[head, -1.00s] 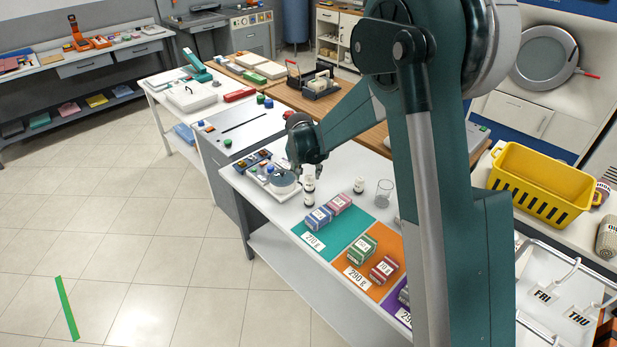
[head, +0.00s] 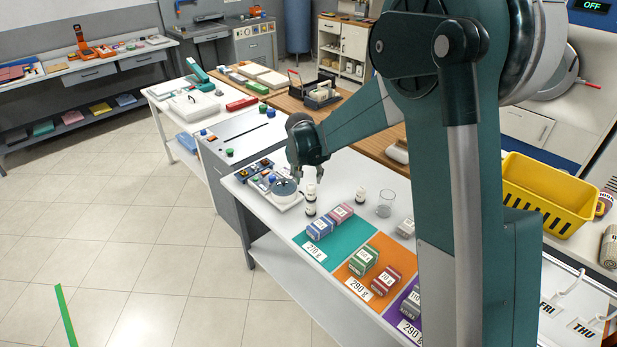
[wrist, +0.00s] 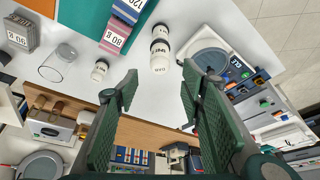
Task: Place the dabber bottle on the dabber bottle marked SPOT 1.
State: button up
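Two white dabber bottles with dark bands stand one on the other on the white table. The upper bottle (head: 311,190) appears to rest upright on the lower bottle (head: 310,209). The stack (wrist: 160,48) also shows in the wrist view beyond my fingertips; one label there seems to read SPO, partly unclear. A third, similar bottle (head: 360,195) stands alone to the right and also shows in the wrist view (wrist: 100,70). My gripper (head: 305,172) is just above and beside the stack. In the wrist view my gripper (wrist: 159,78) has its fingers wide apart with nothing between them.
A glass beaker (head: 385,203) stands right of the lone bottle. A scale-like device with a round grey plate (head: 285,187) is close left of the stack. Labelled blocks stand on a teal mat (head: 350,236) and an orange mat (head: 369,292) in front. A yellow basket (head: 550,194) is at right.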

dwell(0.4)
jog(key=s+d+r+n+t, duration=0.1)
jog(key=s+d+r, duration=0.75)
jog(key=s, duration=0.25)
jog(key=s+d+r, duration=0.7)
jog(key=s+r, duration=0.3)
jog(key=s+d+t, duration=0.1)
jog(key=s+d, duration=0.3)
jog(key=s, duration=0.9)
jog(key=s+d+n, duration=0.1)
jog(key=s+d, duration=0.3)
jog(key=s, duration=0.8)
jog(key=shift+s+d+f+t+y, duration=0.3)
jog(key=shift+s+d+t+y, duration=0.1)
jog(key=shift+f, duration=0.15)
notch_tip(320, 180, down, 8)
jog(key=b, duration=0.8)
